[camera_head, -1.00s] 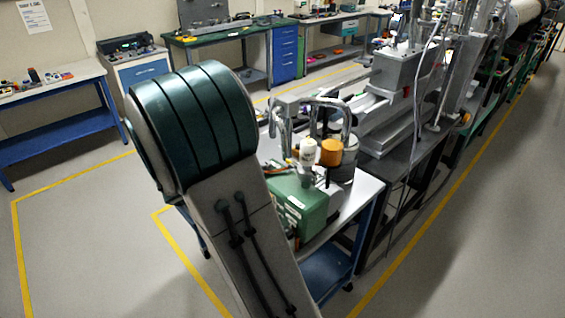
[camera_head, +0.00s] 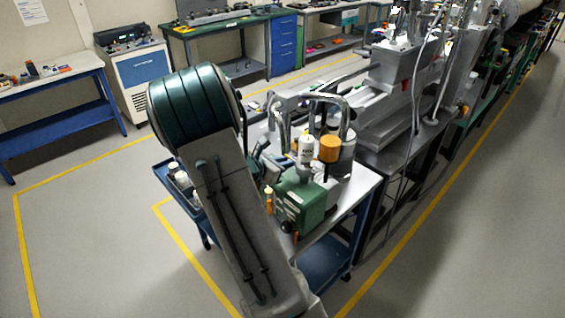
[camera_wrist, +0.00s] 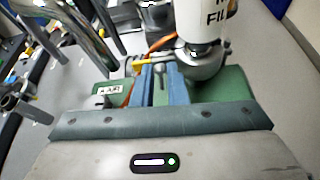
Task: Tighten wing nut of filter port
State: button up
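The white filter (camera_head: 305,148) with black lettering stands on the green pump (camera_head: 312,203), next to an orange cylinder (camera_head: 329,149). In the wrist view the filter (camera_wrist: 203,22) rises at the top, with a rounded metal fitting (camera_wrist: 204,64) at its foot, over the green pump body (camera_wrist: 232,88). My gripper (camera_wrist: 160,72) points at the base of the filter, a little to its left. Its two blue fingers are apart, with a small grey piece visible between them; contact cannot be told. I cannot make out the wing nut clearly. In the head view my arm mostly hides the gripper.
The pump stands on a cart (camera_head: 358,190) with a blue lower shelf (camera_head: 325,262). Metal pipes (camera_head: 335,105) arch closely behind the filter. White bottles (camera_head: 178,172) sit in a blue tray at the cart's left. Beamline equipment (camera_head: 400,75) lies behind right. Floor at right is clear.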

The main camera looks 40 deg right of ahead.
grip_shut()
